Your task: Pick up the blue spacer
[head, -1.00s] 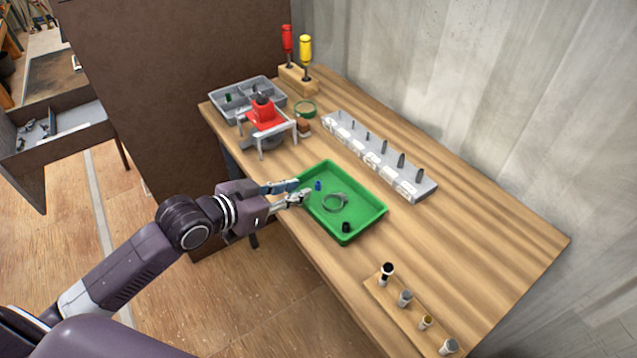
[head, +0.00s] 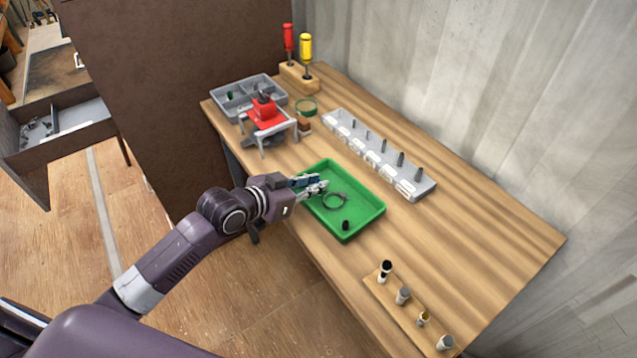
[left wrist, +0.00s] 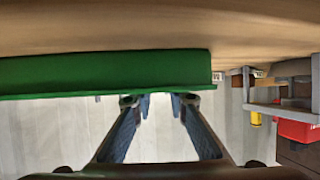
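My left gripper (head: 319,182) is over the far left part of the green tray (head: 364,227). In the left wrist view, its two fingers (left wrist: 160,104) stand apart with a clear gap between the tips, and the green tray wall (left wrist: 110,72) runs across just beyond them. The blue spacer is not distinguishable now; in the head view the fingers cover the spot where it stood, so I cannot tell whether it is between them. My right gripper is not in view.
A red-topped fixture (head: 266,115) and grey divided bin (head: 247,92) stand behind. A pin rack (head: 378,152) lies right. Bare tabletop (head: 470,225) is at right.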

